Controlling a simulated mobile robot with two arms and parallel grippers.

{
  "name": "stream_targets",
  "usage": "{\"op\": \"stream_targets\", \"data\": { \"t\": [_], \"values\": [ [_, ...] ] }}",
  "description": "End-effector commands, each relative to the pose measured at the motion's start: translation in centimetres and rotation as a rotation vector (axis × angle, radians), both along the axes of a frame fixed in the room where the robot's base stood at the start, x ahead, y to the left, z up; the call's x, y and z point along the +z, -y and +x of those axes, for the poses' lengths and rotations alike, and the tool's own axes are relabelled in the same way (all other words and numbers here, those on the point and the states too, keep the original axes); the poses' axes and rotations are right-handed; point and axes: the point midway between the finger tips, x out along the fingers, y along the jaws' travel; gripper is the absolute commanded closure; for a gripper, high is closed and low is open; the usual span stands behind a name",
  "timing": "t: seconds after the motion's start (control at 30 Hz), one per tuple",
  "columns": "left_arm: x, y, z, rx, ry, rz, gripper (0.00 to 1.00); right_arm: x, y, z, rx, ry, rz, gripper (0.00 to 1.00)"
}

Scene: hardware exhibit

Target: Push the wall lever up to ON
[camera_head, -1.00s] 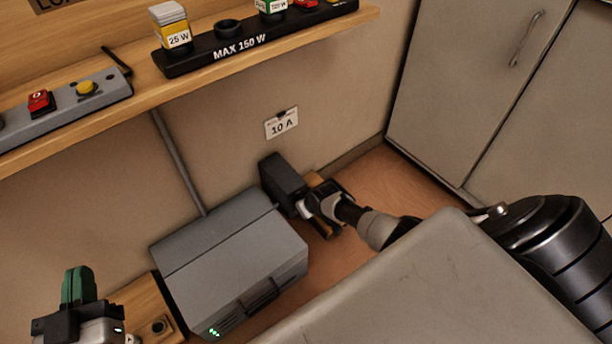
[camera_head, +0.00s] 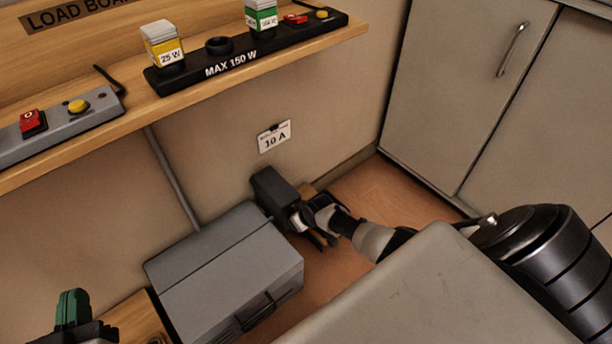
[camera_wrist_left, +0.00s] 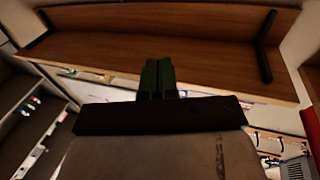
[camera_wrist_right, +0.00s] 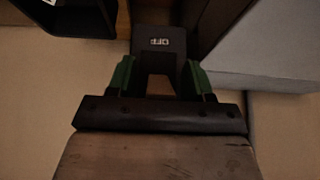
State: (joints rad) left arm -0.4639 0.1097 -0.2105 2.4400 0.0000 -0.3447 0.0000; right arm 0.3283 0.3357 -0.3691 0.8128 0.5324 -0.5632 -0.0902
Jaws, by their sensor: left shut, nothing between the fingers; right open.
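A dark box (camera_head: 276,192) on the wall, below the "10 A" card, is the likely wall lever unit. In the right wrist view a dark block marked "OFF" (camera_wrist_right: 160,42) lies straight ahead. My right gripper (camera_wrist_right: 160,76) is open, with its green fingers either side of the lower end of that block; contact cannot be told. In the head view my right gripper (camera_head: 318,218) is beside the dark box and hides part of it. The lever handle is not clear. My left gripper (camera_head: 72,308) is shut and empty at the lower left; its fingers also show in the left wrist view (camera_wrist_left: 158,76).
A grey box (camera_head: 225,275) stands left of my right gripper. Above is a wooden shelf (camera_head: 350,35) with a black "MAX 150 W" strip (camera_head: 232,65) and a grey switch panel (camera_head: 75,120). Grey cabinets (camera_head: 450,100) stand right. Some floor is free before them.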

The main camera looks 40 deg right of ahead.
Motion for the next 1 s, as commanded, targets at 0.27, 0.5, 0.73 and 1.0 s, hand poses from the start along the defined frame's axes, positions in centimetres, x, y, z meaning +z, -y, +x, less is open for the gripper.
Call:
{"op": "stream_targets", "data": {
  "t": [0.27,0.5,0.73,1.0],
  "values": [
    [-3.2,-0.9,-0.9,0.018,-0.268,0.068,1.00,1.5,0.1,-0.8,0.000,-0.001,0.000,0.49],
    [-6.2,-1.9,-2.8,0.034,-0.529,0.130,1.00,2.8,0.1,-1.5,0.000,0.000,0.000,0.49],
    [-8.6,-3.2,-5.5,0.052,-0.780,0.187,1.00,4.2,0.2,-2.3,0.000,-0.001,0.000,0.49],
    [-10.3,-4.7,-9.7,0.071,-1.073,0.249,1.00,5.9,0.3,-3.2,0.001,0.000,0.000,0.49]
  ]
}}
